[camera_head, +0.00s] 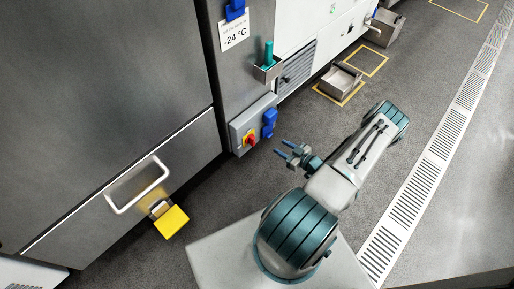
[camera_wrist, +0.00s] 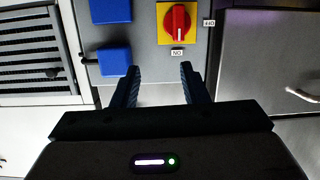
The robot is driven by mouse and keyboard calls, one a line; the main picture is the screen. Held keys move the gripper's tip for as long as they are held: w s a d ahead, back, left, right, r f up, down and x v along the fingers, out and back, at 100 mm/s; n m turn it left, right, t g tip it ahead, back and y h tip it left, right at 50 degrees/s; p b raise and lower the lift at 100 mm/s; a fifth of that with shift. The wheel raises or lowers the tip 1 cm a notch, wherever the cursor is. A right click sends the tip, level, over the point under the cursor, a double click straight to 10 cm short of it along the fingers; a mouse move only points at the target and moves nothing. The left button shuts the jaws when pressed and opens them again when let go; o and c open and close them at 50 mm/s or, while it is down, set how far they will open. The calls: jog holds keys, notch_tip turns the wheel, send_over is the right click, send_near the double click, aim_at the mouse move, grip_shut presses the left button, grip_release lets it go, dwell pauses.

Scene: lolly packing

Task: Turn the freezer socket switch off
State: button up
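The freezer socket switch is a red rotary knob (camera_head: 250,139) on a yellow plate, on a grey box (camera_head: 235,130) low on the freezer side. In the wrist view the knob (camera_wrist: 177,22) is near the top, its grip bar upright in the picture. An ON label (camera_wrist: 177,53) lies below it, in line with the bar, and an OFF label (camera_wrist: 209,23) lies to its right. The labels look inverted. My gripper (camera_head: 281,148) is open and empty, facing the box, apart from the knob. Its two fingers (camera_wrist: 158,70) point just below the yellow plate in the wrist view.
A blue socket cover or plug (camera_head: 269,122) sits beside the knob. A holder with a green-handled item (camera_head: 268,66) is mounted above. A yellow pedal (camera_head: 172,221) sticks out by the freezer drawer handle. A metal bin (camera_head: 340,82) stands on the floor. Floor around my arm is clear.

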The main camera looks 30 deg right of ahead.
aim_at(254, 140)
notch_tip(254, 140, down, 4)
jog(key=s+a+t+b, duration=0.2)
jog(key=s+a, duration=0.1)
jog(key=shift+m+y, duration=0.3)
jog(key=shift+m, duration=0.1)
jog(key=x, duration=0.4)
jog(key=b+x, duration=0.1)
jog(key=x, duration=0.4)
jog(key=b+x, duration=0.1)
jog(key=x, duration=0.3)
jog(key=shift+w+r, duration=0.3)
jog(key=shift+w, duration=0.1)
grip_shut()
